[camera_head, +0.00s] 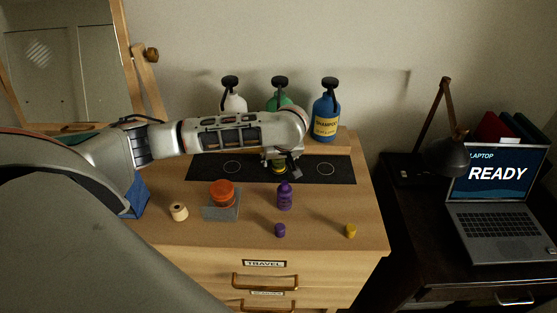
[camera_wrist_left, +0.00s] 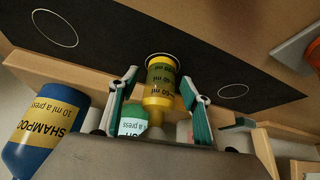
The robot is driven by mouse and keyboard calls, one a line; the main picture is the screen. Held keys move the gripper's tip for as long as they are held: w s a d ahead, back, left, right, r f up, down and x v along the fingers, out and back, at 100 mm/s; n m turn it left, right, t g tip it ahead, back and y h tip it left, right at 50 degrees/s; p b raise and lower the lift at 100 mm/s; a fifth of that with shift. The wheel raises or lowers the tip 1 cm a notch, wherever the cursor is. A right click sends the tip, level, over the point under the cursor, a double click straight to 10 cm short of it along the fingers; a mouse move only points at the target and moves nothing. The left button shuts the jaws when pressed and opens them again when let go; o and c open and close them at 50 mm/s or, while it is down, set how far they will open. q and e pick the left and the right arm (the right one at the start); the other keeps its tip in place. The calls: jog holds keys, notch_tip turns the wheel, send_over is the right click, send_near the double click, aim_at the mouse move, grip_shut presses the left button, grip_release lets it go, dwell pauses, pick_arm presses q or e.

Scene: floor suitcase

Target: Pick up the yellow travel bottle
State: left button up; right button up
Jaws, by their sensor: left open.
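The yellow travel bottle (camera_wrist_left: 160,84) stands on the middle ring of the black mat, with dark ml markings on its side. In the head view only a small part of the bottle (camera_head: 279,169) shows below my left gripper. My left gripper (camera_wrist_left: 160,88) is open, with one finger on either side of the bottle. A gap seems to show between each finger and the bottle; I cannot tell whether either touches. A yellow cap (camera_head: 350,231) lies at the front right of the wooden top. My right gripper is not in view.
Behind the mat (camera_head: 340,170), a blue shampoo pump bottle (camera_head: 326,122), a green one (camera_head: 279,102) and a white one (camera_head: 234,103) stand on a shelf. A purple bottle (camera_head: 285,197), a purple cap (camera_head: 280,230) and an orange jar (camera_head: 222,192) are in front.

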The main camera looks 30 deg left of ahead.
pick_arm(q)
jog(key=c, duration=1.3)
